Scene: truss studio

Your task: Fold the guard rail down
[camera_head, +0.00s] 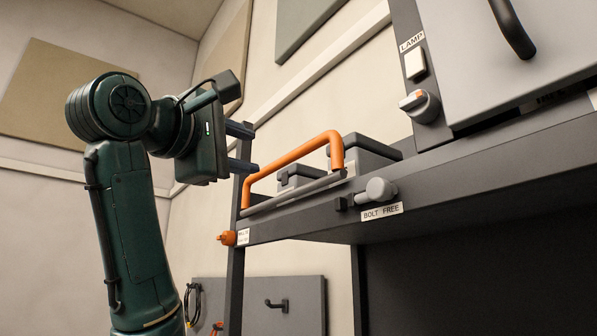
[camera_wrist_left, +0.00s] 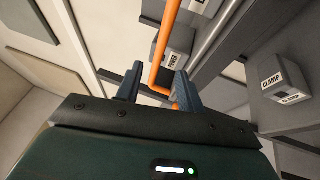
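The guard rail (camera_head: 290,158) is an orange bar with bent ends, standing up along the front edge of the dark bench (camera_head: 470,160). My left gripper (camera_head: 254,150) is at the rail's left end, its fingers spread and pointing right. In the left wrist view the rail (camera_wrist_left: 166,40) runs between the open fingers (camera_wrist_left: 159,70) in the picture, and its bent end goes behind the right finger. I cannot tell whether a finger touches it. A grey bolt knob (camera_head: 381,190) sits below the rail's right end, above a label reading BOLT FREE (camera_head: 382,211). My right gripper is out of view.
Grey boxes (camera_head: 368,150) stand behind the rail. A cabinet with a LAMP switch (camera_head: 415,63) and a rotary knob (camera_head: 420,104) is at right. An orange knob (camera_head: 228,238) projects at the bench's left corner. The wrist view shows boxes labelled POWER (camera_wrist_left: 172,63) and CLAMP (camera_wrist_left: 285,80).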

